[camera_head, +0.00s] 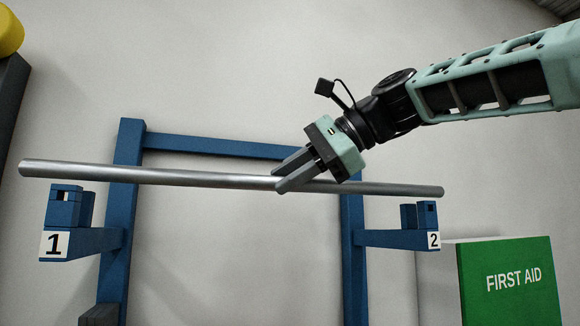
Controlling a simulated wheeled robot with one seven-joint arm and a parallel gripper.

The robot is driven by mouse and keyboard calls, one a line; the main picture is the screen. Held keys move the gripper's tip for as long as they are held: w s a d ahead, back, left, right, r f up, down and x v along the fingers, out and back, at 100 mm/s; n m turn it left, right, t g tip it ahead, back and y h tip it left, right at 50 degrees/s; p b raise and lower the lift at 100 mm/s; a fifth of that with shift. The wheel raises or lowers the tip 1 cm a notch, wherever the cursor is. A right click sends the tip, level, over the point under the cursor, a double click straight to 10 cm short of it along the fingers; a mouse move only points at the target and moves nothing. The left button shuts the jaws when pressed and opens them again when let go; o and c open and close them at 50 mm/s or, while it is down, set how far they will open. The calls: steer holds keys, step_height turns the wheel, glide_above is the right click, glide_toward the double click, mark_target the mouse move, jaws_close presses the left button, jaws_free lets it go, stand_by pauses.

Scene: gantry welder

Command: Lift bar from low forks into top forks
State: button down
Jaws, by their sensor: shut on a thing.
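A long grey metal bar (190,178) spans the view, nearly level, its left end a little higher in the picture. My gripper (283,177) is shut on the bar to the right of its middle. Two blue top forks stick out from a blue frame: the left fork (70,208) is labelled 1 and the right fork (420,214) is labelled 2. The bar appears above both forks with a visible gap, and it passes in front of the frame uprights. How far it stands in depth from the fork slots is hard to tell. The low forks are not clearly visible.
The blue frame (128,200) has two uprights and a crossbar (215,147) behind the bar. A green and white first aid box (510,280) stands at the lower right. A yellow object (9,32) on a dark post shows at the upper left. A pale wall is behind.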

steer(key=shift+f+b, duration=2.55)
steer(key=shift+f, duration=0.4)
stand_by(0.4)
steer(key=c, duration=1.1)
jaws_free()
steer(key=shift+c, duration=0.2)
steer(key=shift+f, duration=0.1)
steer(key=b+v, duration=0.2)
steer(key=v, duration=1.5)
steer(key=shift+d, duration=0.25)
